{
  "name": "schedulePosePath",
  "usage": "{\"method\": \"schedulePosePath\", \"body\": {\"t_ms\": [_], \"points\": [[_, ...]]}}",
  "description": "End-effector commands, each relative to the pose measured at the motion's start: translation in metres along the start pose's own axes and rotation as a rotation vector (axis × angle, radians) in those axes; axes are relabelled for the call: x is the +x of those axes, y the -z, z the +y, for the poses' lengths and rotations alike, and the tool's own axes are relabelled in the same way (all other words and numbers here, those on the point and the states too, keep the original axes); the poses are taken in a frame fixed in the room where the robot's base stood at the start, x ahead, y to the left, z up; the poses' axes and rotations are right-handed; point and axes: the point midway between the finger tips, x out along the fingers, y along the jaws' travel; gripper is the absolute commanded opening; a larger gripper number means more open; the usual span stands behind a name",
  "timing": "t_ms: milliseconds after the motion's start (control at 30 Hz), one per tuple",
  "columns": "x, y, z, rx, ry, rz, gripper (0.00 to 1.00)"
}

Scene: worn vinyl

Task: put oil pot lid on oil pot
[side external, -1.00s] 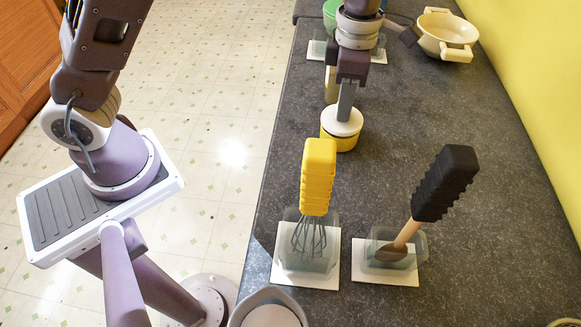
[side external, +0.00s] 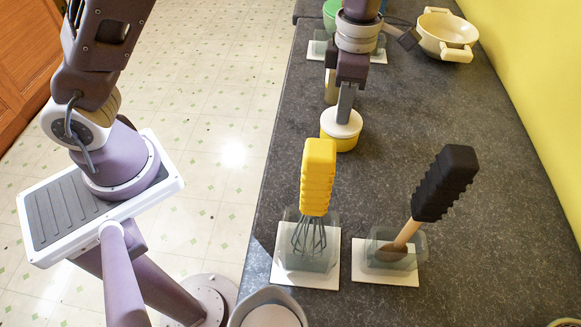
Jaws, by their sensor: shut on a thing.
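The oil pot (side external: 346,145) is a small yellow pot standing on the dark counter in the upper middle of the side view. The oil pot lid (side external: 338,129) is a white disc over the pot's top. My gripper (side external: 344,112) points down from above and is shut on the lid's upper part. The lid looks level and lies over the pot's mouth. Whether it is fully seated or slightly above the rim cannot be told from here. The fingertips and the lid's knob are mostly hidden.
A yellow-handled whisk (side external: 318,180) and a black-handled wooden spoon (side external: 442,185) stand in clear holders in front. A cream pot (side external: 445,33) stands at the back right by the yellow wall (side external: 540,80). A pale bowl (side external: 268,315) is at the near edge. The counter's right middle is clear.

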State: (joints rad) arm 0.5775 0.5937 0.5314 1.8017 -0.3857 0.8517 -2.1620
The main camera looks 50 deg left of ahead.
Motion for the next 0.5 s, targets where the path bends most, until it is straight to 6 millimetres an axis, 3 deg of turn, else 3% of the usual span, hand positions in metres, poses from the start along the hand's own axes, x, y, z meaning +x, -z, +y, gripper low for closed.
{"method": "schedulePosePath", "body": {"t_ms": [467,500], "points": [[0.0052,-0.0001,0.0000,0.000,0.000,-0.001,0.00],[0.0052,-0.0001,0.0000,0.000,0.000,-0.001,0.34]]}}
